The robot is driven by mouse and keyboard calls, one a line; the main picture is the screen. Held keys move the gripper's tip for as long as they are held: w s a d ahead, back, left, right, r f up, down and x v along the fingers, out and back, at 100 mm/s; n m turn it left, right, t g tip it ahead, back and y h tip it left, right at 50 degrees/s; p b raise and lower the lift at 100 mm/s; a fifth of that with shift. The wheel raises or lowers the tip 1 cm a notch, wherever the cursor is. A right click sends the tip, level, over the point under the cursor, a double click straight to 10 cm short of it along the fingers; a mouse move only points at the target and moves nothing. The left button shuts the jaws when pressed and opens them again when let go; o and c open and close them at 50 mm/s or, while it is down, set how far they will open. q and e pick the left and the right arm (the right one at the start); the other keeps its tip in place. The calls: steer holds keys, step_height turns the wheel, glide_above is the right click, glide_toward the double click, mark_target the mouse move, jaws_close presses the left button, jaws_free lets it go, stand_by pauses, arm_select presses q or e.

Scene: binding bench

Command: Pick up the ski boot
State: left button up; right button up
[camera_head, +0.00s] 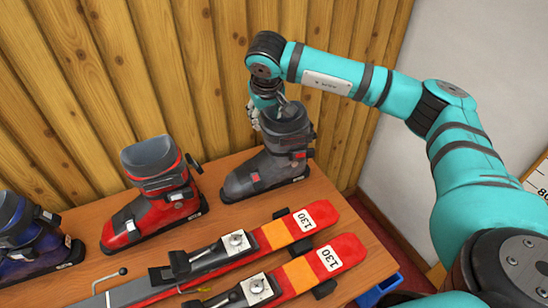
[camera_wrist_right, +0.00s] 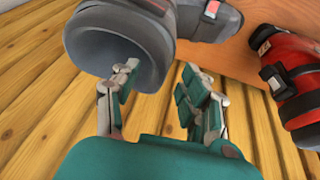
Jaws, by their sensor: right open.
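A grey ski boot (camera_head: 262,172) stands upright at the back right of the wooden bench. A red ski boot (camera_head: 152,212) stands to its left, and a blue ski boot (camera_head: 28,245) is partly cut off at the left edge. My right gripper (camera_head: 256,115) is open at the top of the grey boot's cuff, partly hidden by my arm. In the right wrist view, the fingers (camera_wrist_right: 162,75) are spread at the grey boot's cuff (camera_wrist_right: 112,38). One finger overlaps the cuff opening and the other is beside its rim. I cannot tell whether they touch it. My left gripper is not in view.
Two red-orange skis (camera_head: 340,252) with metal bindings lie across the front of the bench (camera_head: 225,216). A wooden plank wall (camera_head: 180,70) rises close behind the boots. A blue crate (camera_head: 378,292) is beside the bench at lower right. The red boot (camera_wrist_right: 288,80) also shows in the wrist view.

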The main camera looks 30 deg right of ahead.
steer(key=p, duration=0.1)
glide_above(266, 146)
steer(key=shift+w+f, duration=0.15)
steer(key=shift+f, duration=2.45)
steer(key=shift+c, duration=0.4)
jaws_close()
steer(key=shift+w+d+r, duration=0.1)
steer(key=shift+r, duration=0.1)
